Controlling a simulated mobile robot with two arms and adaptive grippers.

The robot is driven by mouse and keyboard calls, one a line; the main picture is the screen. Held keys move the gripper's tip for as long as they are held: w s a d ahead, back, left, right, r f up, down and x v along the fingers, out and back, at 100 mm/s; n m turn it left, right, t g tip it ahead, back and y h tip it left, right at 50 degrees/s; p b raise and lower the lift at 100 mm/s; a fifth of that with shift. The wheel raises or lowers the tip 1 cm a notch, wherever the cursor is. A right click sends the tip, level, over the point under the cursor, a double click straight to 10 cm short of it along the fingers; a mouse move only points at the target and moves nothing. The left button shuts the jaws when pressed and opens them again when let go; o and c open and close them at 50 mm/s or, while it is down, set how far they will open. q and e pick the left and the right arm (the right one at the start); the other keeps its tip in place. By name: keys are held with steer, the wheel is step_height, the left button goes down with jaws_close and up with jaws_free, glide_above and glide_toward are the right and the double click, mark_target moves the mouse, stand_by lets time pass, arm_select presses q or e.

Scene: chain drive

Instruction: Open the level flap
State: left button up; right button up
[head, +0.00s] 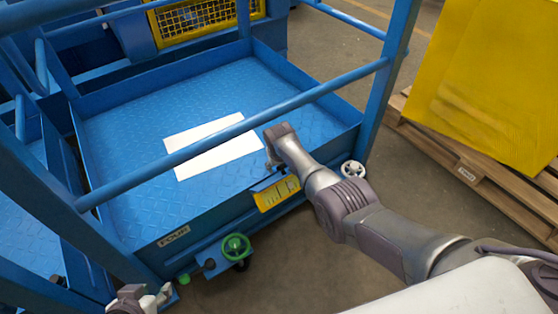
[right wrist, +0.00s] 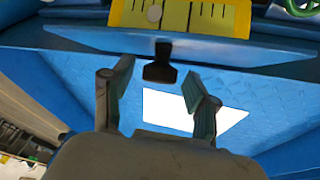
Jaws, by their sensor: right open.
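A narrow blue flap (head: 268,182) with a black tab (right wrist: 160,66) is at the front edge of the blue tray, just above a yellow plate (head: 277,194) with dark scale lines. The flap also shows in the right wrist view (right wrist: 90,38). My right gripper (head: 272,163) is at the tab, pointing down over the tray's front edge. In the right wrist view its fingers (right wrist: 160,82) are open, one on each side of the tab, with gaps showing. My left gripper (head: 150,300) is at the bottom left, partly cut off; its jaws are unclear.
A blue rail (head: 240,128) crosses above the tray (head: 130,215), with posts at both sides. A white sheet (head: 212,148) lies on the tray floor. A green handwheel (head: 236,247) and a white handwheel (head: 352,170) are on the front. A pallet with a yellow box (head: 490,75) stands right.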

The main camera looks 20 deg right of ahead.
mark_target(279, 176)
steer(key=v, duration=0.7)
steer(key=shift+a, duration=0.1)
stand_by(0.4)
